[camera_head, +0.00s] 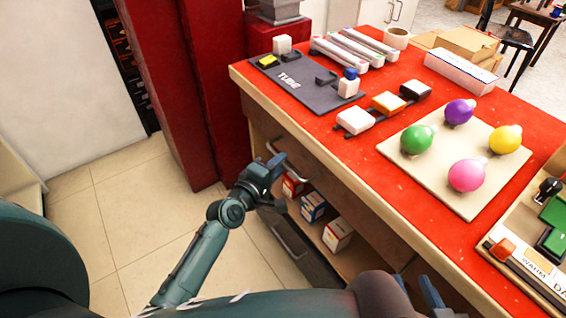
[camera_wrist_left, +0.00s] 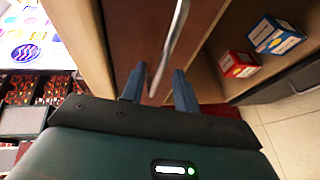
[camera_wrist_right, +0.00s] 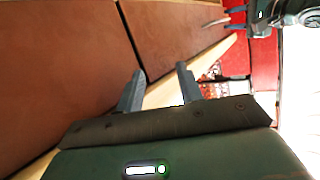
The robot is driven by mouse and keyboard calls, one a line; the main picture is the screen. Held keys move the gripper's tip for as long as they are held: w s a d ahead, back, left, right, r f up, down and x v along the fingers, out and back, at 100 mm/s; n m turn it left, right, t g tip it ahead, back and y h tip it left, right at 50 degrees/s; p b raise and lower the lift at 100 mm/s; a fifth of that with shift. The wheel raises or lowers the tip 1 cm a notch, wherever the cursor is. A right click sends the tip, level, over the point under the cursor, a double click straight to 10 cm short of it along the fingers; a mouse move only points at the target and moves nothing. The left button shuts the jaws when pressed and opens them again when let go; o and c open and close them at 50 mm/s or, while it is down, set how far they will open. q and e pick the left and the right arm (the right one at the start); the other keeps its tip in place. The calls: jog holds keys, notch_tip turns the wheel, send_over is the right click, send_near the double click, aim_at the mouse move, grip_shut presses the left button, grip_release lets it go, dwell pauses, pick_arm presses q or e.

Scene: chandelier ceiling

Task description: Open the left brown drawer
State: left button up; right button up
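The left brown drawer front (camera_head: 267,128) is under the red tabletop and looks shut. In the left wrist view its brown face (camera_wrist_left: 135,30) is close ahead. Its metal bar handle (camera_wrist_left: 172,40) runs down between the fingers of my left gripper (camera_wrist_left: 159,90). The fingers are open on both sides of the bar, with gaps visible. In the head view my left gripper (camera_head: 274,168) is at this handle. My right gripper (camera_wrist_right: 160,85) is open and empty, beside the brown drawer fronts (camera_wrist_right: 175,35). In the head view it shows at the bottom right (camera_head: 418,288).
An open shelf below holds several small boxes (camera_head: 312,207). A lower grey drawer with a handle (camera_head: 290,243) is near the floor. The red tabletop (camera_head: 365,165) carries bulbs on a board (camera_head: 455,205) and a dark tray (camera_head: 305,85). Tiled floor (camera_head: 130,200) is free at left.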

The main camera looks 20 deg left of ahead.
pick_arm(q)
jog(key=shift+x, duration=1.4)
jog(key=shift+c, duration=0.3)
grip_shut()
